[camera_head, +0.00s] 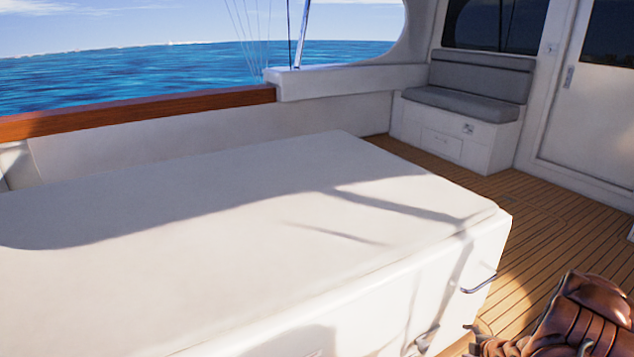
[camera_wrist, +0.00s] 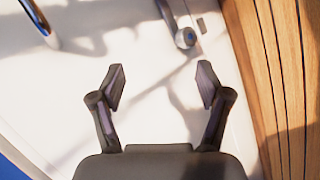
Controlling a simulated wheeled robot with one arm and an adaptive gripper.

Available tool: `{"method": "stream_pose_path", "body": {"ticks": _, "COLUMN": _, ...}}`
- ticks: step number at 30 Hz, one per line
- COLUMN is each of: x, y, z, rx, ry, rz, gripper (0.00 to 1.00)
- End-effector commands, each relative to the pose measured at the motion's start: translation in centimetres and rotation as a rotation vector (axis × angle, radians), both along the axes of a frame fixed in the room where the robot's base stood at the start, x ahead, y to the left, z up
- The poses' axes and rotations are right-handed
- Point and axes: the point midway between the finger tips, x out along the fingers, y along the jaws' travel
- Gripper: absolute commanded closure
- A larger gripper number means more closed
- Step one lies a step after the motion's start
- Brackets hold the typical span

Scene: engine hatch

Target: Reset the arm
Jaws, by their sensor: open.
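My gripper (camera_wrist: 161,88) shows in the wrist view with its two fingers spread wide and nothing between them. Behind it is the white engine hatch box, with a round-ended metal latch (camera_wrist: 184,36) above the fingers and a shiny metal bar handle (camera_wrist: 40,20) at the top left. The gap between fingers and box cannot be judged. In the head view the white hatch box (camera_head: 300,195) fills the lower left, its top lying flat. A metal handle (camera_head: 479,284) and a latch (camera_head: 426,338) are on its side. My gripper does not show in the head view.
A brown leather-looking item (camera_head: 588,312) is at the lower right. A grey cushioned seat (camera_head: 465,103) stands at the back, beside a white door (camera_head: 593,120). Planked deck (camera_head: 535,215) is open between them. The wooden rail (camera_head: 150,112) borders the sea.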

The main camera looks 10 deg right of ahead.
Motion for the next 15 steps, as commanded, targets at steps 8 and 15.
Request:
{"method": "stream_pose_path", "body": {"ticks": 8, "x": 1.8, "y": 2.0, "z": 9.2, "rx": 0.042, "ry": 0.13, "rz": -0.134, "gripper": 0.23}}
{"method": "stream_pose_path", "body": {"ticks": 15, "x": 1.8, "y": 5.0, "z": 16.7, "rx": 0.086, "ry": 0.226, "rz": -0.278, "gripper": 0.23}}
